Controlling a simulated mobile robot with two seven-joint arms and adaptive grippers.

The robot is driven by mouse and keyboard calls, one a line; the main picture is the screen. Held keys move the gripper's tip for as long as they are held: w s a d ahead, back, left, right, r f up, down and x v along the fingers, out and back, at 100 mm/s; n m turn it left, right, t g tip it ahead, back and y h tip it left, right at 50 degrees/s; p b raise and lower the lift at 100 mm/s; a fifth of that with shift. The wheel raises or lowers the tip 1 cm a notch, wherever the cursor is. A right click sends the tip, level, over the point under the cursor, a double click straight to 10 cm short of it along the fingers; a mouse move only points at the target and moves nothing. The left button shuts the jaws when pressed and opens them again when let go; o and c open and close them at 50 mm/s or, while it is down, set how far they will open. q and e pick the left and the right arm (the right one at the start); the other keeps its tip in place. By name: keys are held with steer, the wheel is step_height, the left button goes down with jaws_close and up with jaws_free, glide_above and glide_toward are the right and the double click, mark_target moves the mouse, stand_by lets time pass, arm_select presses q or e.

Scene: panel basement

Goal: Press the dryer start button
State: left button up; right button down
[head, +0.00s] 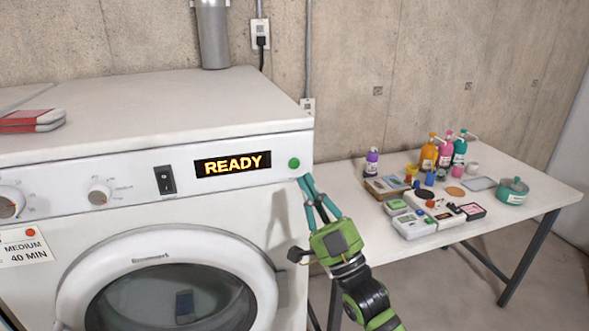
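The white dryer (190,230) fills the left of the head view. Its round green start button (294,163) is at the right end of the control panel, beside a display (232,164) reading READY in lit letters. My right gripper (305,179), green with teal fingers, reaches up from below right. Its fingertips are close together, just below and right of the button, with nothing between them. The button is uncovered; I cannot tell how far in front of the panel the fingertips are. My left gripper is not in view.
A black rocker switch (166,180) and a white dial (99,193) sit left of the display. A white table (455,238) on the right holds bottles, boxes and a teal pot (512,192). A red and white item (32,121) lies on the dryer top.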

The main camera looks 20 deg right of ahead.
mark_target(294, 164)
steer(key=shift+w+a+b, duration=0.1)
steer(key=shift+w+b, duration=0.5)
steer(key=shift+w, duration=1.45)
steer(key=shift+w, duration=0.45)
